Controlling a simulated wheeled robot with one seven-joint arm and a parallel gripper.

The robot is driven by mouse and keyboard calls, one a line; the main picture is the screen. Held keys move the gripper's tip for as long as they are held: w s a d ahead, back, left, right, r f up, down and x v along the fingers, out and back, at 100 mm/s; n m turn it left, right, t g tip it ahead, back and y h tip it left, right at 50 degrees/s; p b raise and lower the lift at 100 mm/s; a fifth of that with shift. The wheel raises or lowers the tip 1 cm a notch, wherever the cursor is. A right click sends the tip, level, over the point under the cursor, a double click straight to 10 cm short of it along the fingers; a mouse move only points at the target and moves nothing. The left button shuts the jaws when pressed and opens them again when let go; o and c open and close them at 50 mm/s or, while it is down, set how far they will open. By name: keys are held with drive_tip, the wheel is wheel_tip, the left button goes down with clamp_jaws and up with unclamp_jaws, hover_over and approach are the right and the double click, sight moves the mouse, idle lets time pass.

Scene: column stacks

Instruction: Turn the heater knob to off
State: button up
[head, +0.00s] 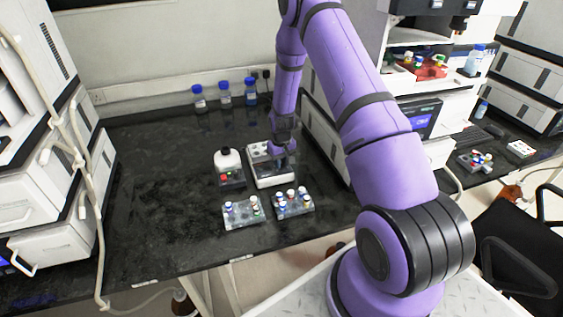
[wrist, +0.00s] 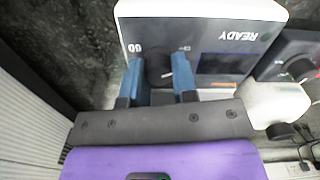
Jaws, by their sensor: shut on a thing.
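The heater (head: 270,180) is a white box on the black bench, partly hidden by my arm in the head view. In the wrist view the heater (wrist: 205,10) shows upside down, with the word READY and a dark display. Its round black knob (wrist: 159,68) has a white pointer line, and printed marks sit beside it. My gripper (wrist: 159,85) has its blue fingers on both sides of the knob and is shut on it. In the head view my gripper (head: 284,152) is over the heater's right side, and the knob cannot be made out.
Blue-capped bottles (head: 225,95) stand at the back wall. A second dark panel with a knob (wrist: 298,68) shows at right. The bench's left is clear.

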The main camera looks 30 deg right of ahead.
drive_tip(key=shift+n, duration=0.5)
drive_tip(key=o, duration=0.9)
drive_tip(key=shift+o, duration=0.2)
wheel_tip(320, 180, up, 11)
idle(0.5)
